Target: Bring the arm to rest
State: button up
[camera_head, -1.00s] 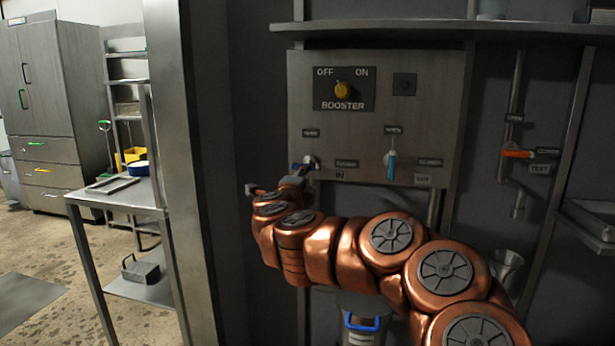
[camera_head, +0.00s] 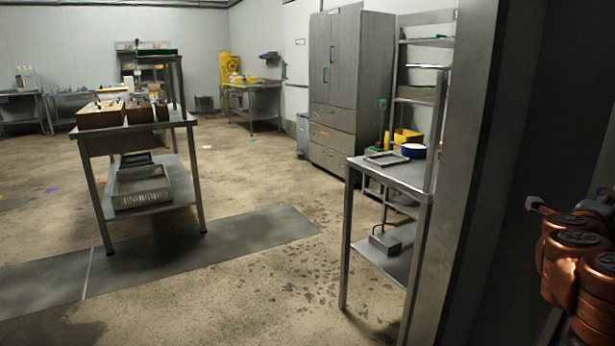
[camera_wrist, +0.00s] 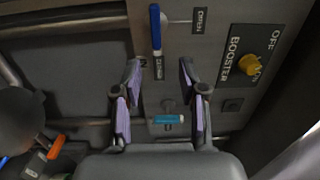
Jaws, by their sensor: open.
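My copper-coloured arm (camera_head: 575,265) shows at the right edge of the head view, folded near a dark panel. Part of my gripper (camera_head: 532,203) shows there, and the rest is cut off or hidden. In the wrist view my gripper (camera_wrist: 160,98) is open, with two dark fingers lined with purple pads and nothing between them. Beyond the fingers is a metal control panel (camera_wrist: 205,75) with a yellow booster knob (camera_wrist: 250,64), a blue-handled lever (camera_wrist: 155,28) and a light-blue handle (camera_wrist: 168,119). The fingers look apart from these handles.
A metal post (camera_head: 465,150) stands between my arm and the room. A narrow steel table (camera_head: 400,178) stands beside it. A cabinet (camera_head: 345,85) and a table with wooden boxes (camera_head: 140,124) stand farther off. The floor (camera_head: 260,255) between is open.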

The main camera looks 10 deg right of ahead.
jog(key=w+a+r+n+t+y+p, duration=0.3)
jog(key=w+a+r+n+y, duration=0.15)
jog(key=a, duration=0.45)
jog(key=w+a+r+n+t+y+p, duration=0.35)
jog(key=w+a+n, duration=0.2)
jog(key=a, duration=0.35)
jog(key=w+a+r+n+t+y+p, duration=0.35)
jog(key=w+a+n, duration=0.2)
jog(key=a, duration=0.45)
jog(key=s+a+f+n+g+y+p, duration=0.2)
jog(key=a+n+y+p, duration=0.4)
jog(key=a, duration=0.7)
jog(key=s+a+f+n+g+y+p, duration=0.1)
jog(key=s+a+f+n+g+p, duration=0.3)
jog(key=s, duration=0.3)
jog(key=s+a+f+n+g+y+p, duration=0.1)
jog(key=s+a+f+n+g+p, duration=0.3)
jog(key=s, duration=0.4)
jog(key=s+d+r+n+g+h+p, duration=0.1)
jog(key=s+g, duration=0.3)
jog(key=s, duration=0.5)
jog(key=s+d+r+n+g+h+p, duration=0.1)
jog(key=s+g+p, duration=0.3)
jog(key=s, duration=0.6)
jog(key=shift+s+d+g+h, duration=0.3)
jog(key=shift+d+h, duration=0.15)
jog(key=shift+d, duration=0.35)
jog(key=shift+d, duration=0.15)
